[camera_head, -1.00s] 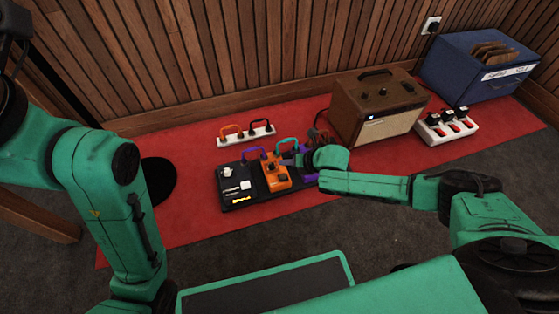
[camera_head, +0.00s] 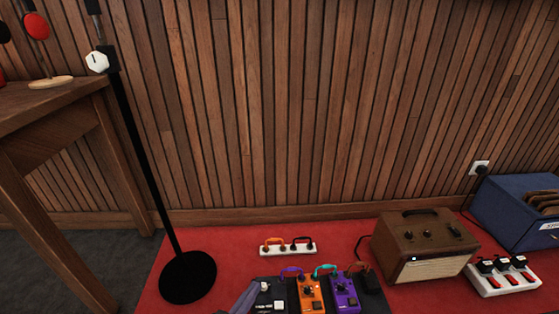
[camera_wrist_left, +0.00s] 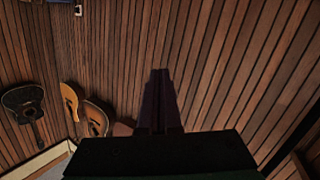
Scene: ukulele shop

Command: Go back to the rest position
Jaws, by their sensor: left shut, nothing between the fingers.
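My left gripper (camera_head: 246,294) shows only as a dark grey tip at the bottom edge of the head view, in front of the left end of the pedalboard. In the left wrist view its fingers (camera_wrist_left: 158,100) are together and empty, pointing toward the slatted wood wall. My right gripper and arm are out of view.
On the red mat (camera_head: 230,235) stand a pedalboard with an orange pedal (camera_head: 310,297) and a purple pedal (camera_head: 344,294), a power strip (camera_head: 288,249), a brown amplifier (camera_head: 424,246) and a stand (camera_head: 188,277). A wooden table (camera_head: 62,125) is left. Ukuleles (camera_wrist_left: 24,106) hang in the wrist view.

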